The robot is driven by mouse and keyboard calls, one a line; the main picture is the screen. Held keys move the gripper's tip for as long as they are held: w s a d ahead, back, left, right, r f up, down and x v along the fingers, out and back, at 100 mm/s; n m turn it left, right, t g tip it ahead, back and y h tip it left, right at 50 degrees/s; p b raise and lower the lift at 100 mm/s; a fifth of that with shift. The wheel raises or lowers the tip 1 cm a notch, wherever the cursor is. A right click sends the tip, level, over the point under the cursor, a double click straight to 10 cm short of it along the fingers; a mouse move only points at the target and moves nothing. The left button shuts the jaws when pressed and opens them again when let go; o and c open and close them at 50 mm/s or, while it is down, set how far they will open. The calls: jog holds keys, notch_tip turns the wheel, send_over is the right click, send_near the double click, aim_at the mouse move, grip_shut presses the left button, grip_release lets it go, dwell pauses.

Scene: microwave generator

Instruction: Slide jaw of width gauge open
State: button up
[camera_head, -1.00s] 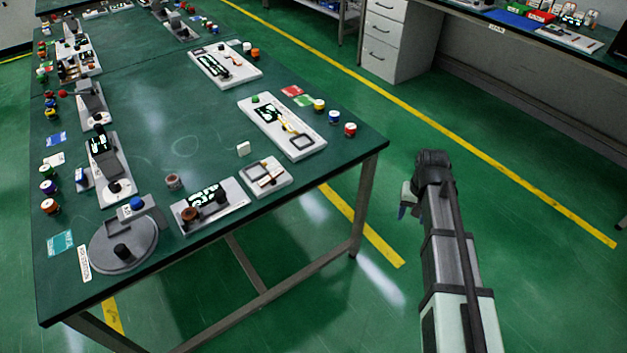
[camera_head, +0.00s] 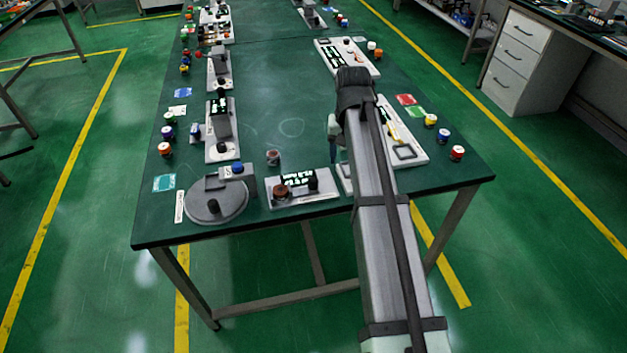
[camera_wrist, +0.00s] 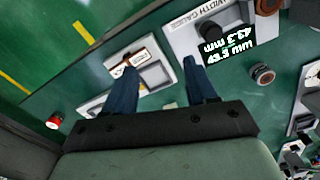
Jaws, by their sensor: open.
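The width gauge (camera_head: 300,187) is a light grey plate at the table's front edge, with a black display, a brown knob (camera_head: 281,192) and a black knob (camera_head: 313,184). In the wrist view the gauge (camera_wrist: 183,40) is at the upper right, seen upside down, its display (camera_wrist: 228,50) showing 43.3 mm and its black knob (camera_wrist: 210,38) beside it. My gripper (camera_wrist: 160,63) is open and empty, its two blue fingers apart, to the left of the gauge's knob and display in this view. In the head view my gripper (camera_head: 335,153) is partly hidden by my arm, right of the gauge.
A small plate with a square frame (camera_wrist: 157,77) lies beyond my fingers, beside the gauge. A round grey turntable (camera_head: 217,203) stands left of the gauge. A small jar (camera_head: 272,158) stands behind it. The table's middle (camera_head: 285,100) is mostly clear.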

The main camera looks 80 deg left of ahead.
notch_tip(320, 180, up, 3)
jog(key=n, duration=0.1)
send_over(313, 178)
notch_tip(313, 178, down, 13)
jog(key=shift+f, duration=0.2)
dwell(0.3)
grip_shut()
dwell(0.4)
